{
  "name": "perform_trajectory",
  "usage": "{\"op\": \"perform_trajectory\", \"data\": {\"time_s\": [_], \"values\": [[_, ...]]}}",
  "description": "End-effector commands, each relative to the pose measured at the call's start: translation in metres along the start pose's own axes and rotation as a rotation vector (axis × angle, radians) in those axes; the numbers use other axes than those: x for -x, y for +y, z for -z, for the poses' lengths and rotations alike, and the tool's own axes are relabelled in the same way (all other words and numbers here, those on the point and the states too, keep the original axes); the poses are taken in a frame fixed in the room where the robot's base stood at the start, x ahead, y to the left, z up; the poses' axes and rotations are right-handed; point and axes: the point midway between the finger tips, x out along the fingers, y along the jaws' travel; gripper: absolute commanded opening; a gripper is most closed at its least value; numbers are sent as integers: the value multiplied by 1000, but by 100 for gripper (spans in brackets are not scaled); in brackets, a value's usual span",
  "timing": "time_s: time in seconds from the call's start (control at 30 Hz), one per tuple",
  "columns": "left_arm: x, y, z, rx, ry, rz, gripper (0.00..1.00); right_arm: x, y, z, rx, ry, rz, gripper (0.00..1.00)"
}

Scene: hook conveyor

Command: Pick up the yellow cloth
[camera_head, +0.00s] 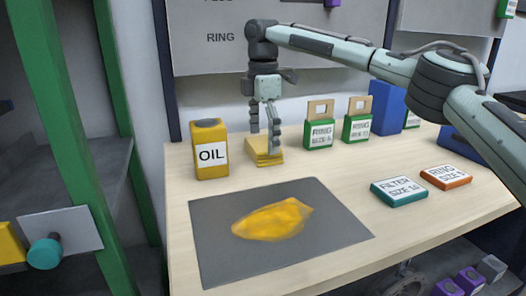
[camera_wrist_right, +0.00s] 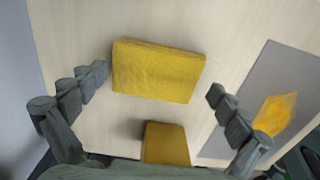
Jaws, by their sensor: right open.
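The yellow cloth (camera_head: 263,152) is a folded, flat stack lying on the wooden table beside the oil container. In the right wrist view the cloth (camera_wrist_right: 158,70) lies between and beyond my two fingers, with bare table on either side. My right gripper (camera_head: 262,130) is open and points down just above the cloth. Its spread fingers also frame the cloth in the right wrist view (camera_wrist_right: 158,84). I see nothing held in it. In the head view the fingers hide part of the cloth. My left gripper is not in view.
A yellow container labelled OIL (camera_head: 210,150) stands close left of the cloth. A grey mat (camera_head: 335,232) with a yellow-orange patch (camera_head: 272,219) lies in front. Green-and-tan ring packs (camera_head: 319,134) stand to the right. Flat filter (camera_head: 398,191) and ring (camera_head: 446,177) boxes lie farther right.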

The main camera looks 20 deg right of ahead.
Motion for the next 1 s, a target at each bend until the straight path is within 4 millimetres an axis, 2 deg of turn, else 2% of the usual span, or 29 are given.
{"op": "perform_trajectory", "data": {"time_s": [0.1,0.33,0.6,0.87,1.0], "values": [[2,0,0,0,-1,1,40,-9,0,0,1,1,0,100],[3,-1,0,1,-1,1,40,-11,0,0,0,1,0,100],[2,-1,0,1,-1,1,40,-10,0,0,0,1,0,66],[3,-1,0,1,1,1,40,-8,0,1,0,1,-1,65],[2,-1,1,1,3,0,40,10,1,1,0,3,-3,65]]}}
